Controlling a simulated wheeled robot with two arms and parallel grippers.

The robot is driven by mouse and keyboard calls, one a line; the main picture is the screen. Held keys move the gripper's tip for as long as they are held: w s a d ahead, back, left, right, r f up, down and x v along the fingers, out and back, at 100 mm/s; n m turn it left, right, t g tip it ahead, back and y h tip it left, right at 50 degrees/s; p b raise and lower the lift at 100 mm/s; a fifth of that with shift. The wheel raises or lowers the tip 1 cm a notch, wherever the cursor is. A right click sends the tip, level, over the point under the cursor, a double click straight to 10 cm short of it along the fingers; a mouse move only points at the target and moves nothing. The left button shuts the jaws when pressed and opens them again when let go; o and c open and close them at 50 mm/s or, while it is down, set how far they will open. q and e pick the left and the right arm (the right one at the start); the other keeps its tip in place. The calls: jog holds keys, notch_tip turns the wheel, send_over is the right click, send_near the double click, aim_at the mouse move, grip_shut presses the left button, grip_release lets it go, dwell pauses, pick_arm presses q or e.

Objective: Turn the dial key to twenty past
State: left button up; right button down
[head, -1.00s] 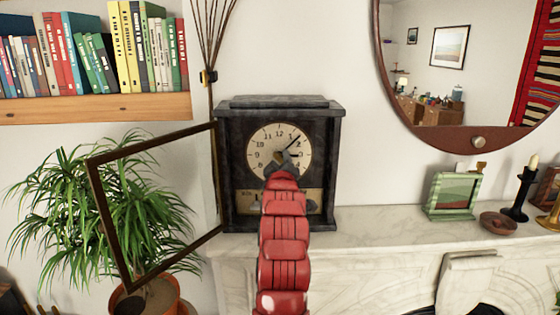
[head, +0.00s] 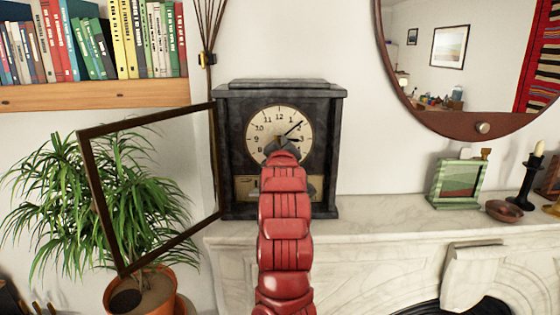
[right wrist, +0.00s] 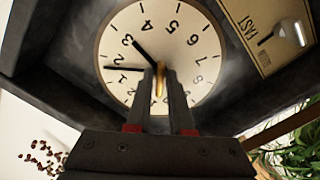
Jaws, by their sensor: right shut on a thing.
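The dark clock (head: 232,140) stands on the mantel with a cream dial (head: 262,124). Its long hand (head: 292,129) points between 1 and 2; its short hand (head: 294,139) points at about 3. In the right wrist view the dial (right wrist: 195,50) appears rotated, with the long hand (right wrist: 122,68) again between 1 and 2. A brass key (right wrist: 160,80) at the dial centre sits between the fingers of my right gripper (right wrist: 164,84), which is shut on it. In the head view my right gripper (head: 281,147) and red arm hide the key and the dial's lower part. My left gripper is out of view.
The clock's framed door (head: 100,205) hangs open to the left, before a potted plant (head: 150,215). A brass plate (right wrist: 255,30) marked FAST with a silver lever (right wrist: 290,35) lies below the dial. A green frame (head: 436,188) and bowl (head: 504,211) stand right on the mantel (head: 380,215).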

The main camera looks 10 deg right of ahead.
jog(key=shift+m+b, duration=5.85)
jog(key=shift+m, duration=1.05)
jog(key=c, duration=0.9)
grip_release()
jog(key=shift+c, duration=0.2)
jog(key=shift+a, duration=0.1)
